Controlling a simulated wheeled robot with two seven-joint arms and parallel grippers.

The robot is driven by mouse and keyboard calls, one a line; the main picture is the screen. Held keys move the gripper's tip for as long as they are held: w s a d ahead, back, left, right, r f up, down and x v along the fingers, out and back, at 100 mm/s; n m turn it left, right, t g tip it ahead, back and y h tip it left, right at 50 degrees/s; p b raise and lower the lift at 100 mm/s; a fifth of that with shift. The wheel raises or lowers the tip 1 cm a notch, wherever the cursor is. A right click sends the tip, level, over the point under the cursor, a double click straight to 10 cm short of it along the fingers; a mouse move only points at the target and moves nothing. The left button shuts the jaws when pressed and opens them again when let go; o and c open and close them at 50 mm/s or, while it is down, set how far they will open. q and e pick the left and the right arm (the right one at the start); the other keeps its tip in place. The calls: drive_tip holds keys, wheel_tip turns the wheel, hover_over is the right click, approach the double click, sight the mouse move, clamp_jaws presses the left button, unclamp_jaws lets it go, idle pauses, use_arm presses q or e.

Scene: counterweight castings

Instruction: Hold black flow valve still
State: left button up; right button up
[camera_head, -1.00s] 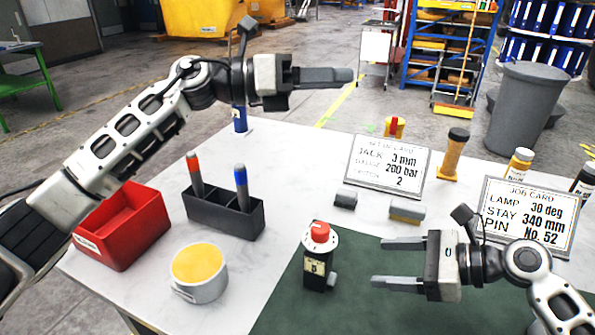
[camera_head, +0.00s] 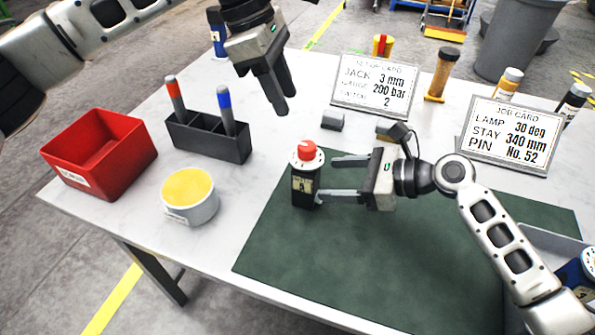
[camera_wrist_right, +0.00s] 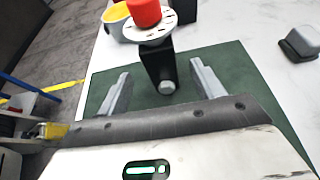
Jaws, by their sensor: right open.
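The black flow valve (camera_head: 305,182) stands upright on the left back part of the green mat (camera_head: 390,260). It has a red knob on a pale round dial and a label on its front. In the right wrist view the valve (camera_wrist_right: 156,62) shows a grey stub facing the camera. My right gripper (camera_head: 326,178) is open, its fingertips close to the valve's right side in the head view; I cannot tell if they touch. In the wrist view the valve stands just ahead, between the finger lines. My left gripper (camera_head: 280,108) points down above the table behind the valve, with nothing seen in it.
A red bin (camera_head: 100,150), a black pen holder (camera_head: 205,138) with two markers and a yellow-topped tin (camera_head: 190,196) stand on the left. Two small grey blocks and two cards, the setup card (camera_head: 375,82) and job card (camera_head: 506,132), are behind. The mat's front is clear.

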sight(307, 145)
drive_tip(key=x, duration=0.9)
drive_tip(key=shift+d, duration=0.1)
drive_tip(key=shift+c, duration=0.4)
use_arm(q)
drive_tip(key=shift+o, duration=0.2)
use_arm(e)
clamp_jaws()
drive_tip(key=c, duration=1.4)
unclamp_jaws()
drive_tip(key=c, duration=1.4)
unclamp_jaws()
drive_tip(key=c, duration=1.4)
unclamp_jaws()
use_arm(q)
drive_tip(key=d+r+n+y, duration=0.2)
drive_tip(key=d+n+y, duration=0.2)
drive_tip(key=n, duration=1.2)
use_arm(e)
drive_tip(key=c, duration=1.4)
unclamp_jaws()
use_arm(q)
drive_tip(key=shift+t, duration=0.3)
drive_tip(key=f, duration=1.1)
drive_tip(key=shift+s+f, duration=0.35)
use_arm(e)
drive_tip(key=c, duration=1.4)
unclamp_jaws()
drive_tip(key=c, duration=1.4)
unclamp_jaws()
